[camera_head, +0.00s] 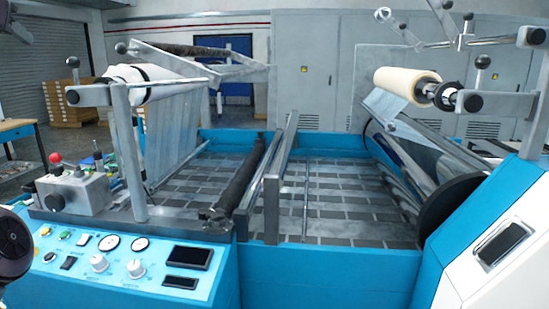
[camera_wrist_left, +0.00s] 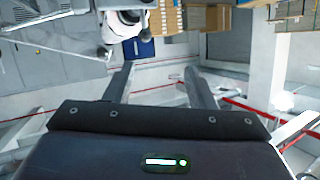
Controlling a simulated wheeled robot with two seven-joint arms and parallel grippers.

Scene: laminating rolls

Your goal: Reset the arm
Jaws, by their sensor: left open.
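My left gripper (camera_wrist_left: 158,70) shows in the left wrist view with its two fingers apart and nothing between them. Beyond the fingers are a pale floor, red lines and a blue panel, so the gripper looks clear of the machine. In the head view the left gripper is not visible; a dark rounded part at the left edge may belong to my arm. My right gripper is in neither view. The laminating machine (camera_head: 330,270) stands in front of me, with a white roll (camera_head: 150,78) on its left and a cream roll (camera_head: 405,82) on its right.
A control panel (camera_head: 130,262) with knobs and gauges is at the front left. A grey box with a red-knobbed lever (camera_head: 56,160) sits above it. Metal bars and a dark roller (camera_head: 243,175) cross the machine bed. Stacked cardboard boxes (camera_head: 70,103) stand at the back left.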

